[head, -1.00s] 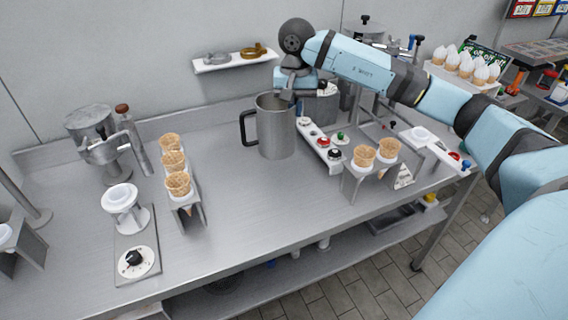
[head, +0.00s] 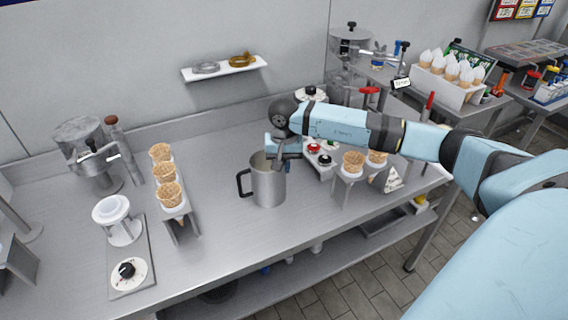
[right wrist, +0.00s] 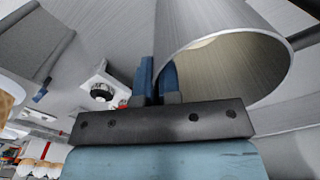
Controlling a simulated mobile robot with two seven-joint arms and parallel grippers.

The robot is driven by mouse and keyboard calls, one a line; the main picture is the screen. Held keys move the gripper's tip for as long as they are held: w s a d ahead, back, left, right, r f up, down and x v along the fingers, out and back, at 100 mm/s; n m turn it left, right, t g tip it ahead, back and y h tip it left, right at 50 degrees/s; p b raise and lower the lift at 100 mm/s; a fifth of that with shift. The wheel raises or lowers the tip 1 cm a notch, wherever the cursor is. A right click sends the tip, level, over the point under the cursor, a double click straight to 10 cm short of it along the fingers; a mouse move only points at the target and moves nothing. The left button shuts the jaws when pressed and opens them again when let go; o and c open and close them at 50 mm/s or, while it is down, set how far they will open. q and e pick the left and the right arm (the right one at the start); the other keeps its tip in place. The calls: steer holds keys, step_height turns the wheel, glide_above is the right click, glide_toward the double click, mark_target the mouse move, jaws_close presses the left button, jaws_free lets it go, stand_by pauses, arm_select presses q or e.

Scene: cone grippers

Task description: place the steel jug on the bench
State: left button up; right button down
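The steel jug (head: 268,187) is upright over the middle of the bench (head: 232,240), its black handle to the left. Its base looks at or very near the bench top; I cannot tell whether it touches. My right gripper (head: 284,155) is at the jug's rim on its right side. In the right wrist view the jug's open mouth (right wrist: 225,65) fills the upper right, and the blue fingers (right wrist: 158,82) are close together with the jug's wall at them, seemingly pinching the rim. My left gripper is out of view.
A cone holder (head: 180,208) with several cones stands left of the jug, and another holder with two cones (head: 353,163) stands to the right. A dial unit (head: 129,272) is at the front left. Bench in front of the jug is clear.

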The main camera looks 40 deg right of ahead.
steer(key=c, duration=1.7)
jaws_free()
steer(key=shift+f, duration=0.1)
steer(key=o, duration=0.4)
